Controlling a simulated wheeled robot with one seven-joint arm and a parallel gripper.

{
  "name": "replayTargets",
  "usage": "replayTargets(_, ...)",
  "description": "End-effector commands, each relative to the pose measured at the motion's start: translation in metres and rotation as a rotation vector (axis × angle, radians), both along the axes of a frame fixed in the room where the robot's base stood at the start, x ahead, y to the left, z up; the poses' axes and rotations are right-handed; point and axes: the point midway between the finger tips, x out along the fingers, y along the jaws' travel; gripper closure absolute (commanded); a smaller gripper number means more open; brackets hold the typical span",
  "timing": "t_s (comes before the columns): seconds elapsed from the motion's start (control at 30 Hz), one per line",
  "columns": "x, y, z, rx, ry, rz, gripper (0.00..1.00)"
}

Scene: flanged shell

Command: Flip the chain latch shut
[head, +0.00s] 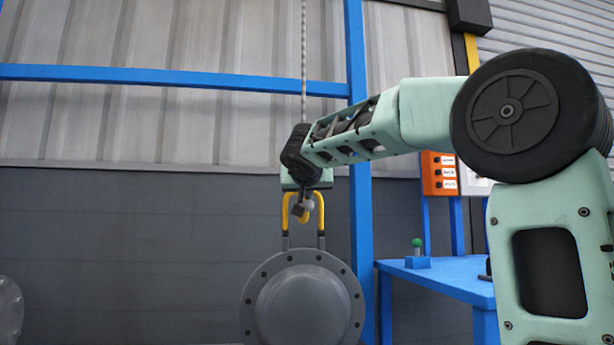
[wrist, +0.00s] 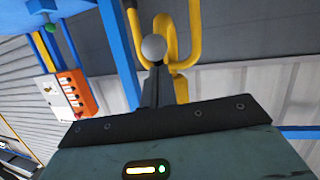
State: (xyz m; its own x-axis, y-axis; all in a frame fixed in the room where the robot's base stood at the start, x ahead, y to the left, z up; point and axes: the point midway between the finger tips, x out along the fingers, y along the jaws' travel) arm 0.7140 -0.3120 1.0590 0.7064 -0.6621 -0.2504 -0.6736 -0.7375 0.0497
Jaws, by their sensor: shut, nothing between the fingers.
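The grey flanged shell (head: 303,300) hangs upright below a yellow lifting loop (head: 321,214) at the lower middle of the head view. A chain (head: 304,60) comes down from above, and its lower end is hidden behind my wrist. My gripper (head: 301,211) is at the yellow loop, in front of its upper part. In the wrist view my gripper (wrist: 154,60) is shut and empty, with a round grey tip close to yellow curved bars (wrist: 194,35). I cannot tell whether it touches them. The latch itself cannot be made out.
A blue post (head: 358,180) stands just right of the shell. A blue table (head: 450,274) with a green-topped button (head: 417,246) is at the right, near an orange control box (head: 438,174). Another grey flange (head: 9,310) shows at the left edge. The space between is open.

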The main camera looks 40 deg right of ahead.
Motion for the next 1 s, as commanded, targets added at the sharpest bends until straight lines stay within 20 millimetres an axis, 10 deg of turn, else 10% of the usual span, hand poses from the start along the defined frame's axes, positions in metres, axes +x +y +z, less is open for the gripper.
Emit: replayTargets(1.0,0.014,-0.008,-0.014,-0.088,-0.143,0.001,1.0)
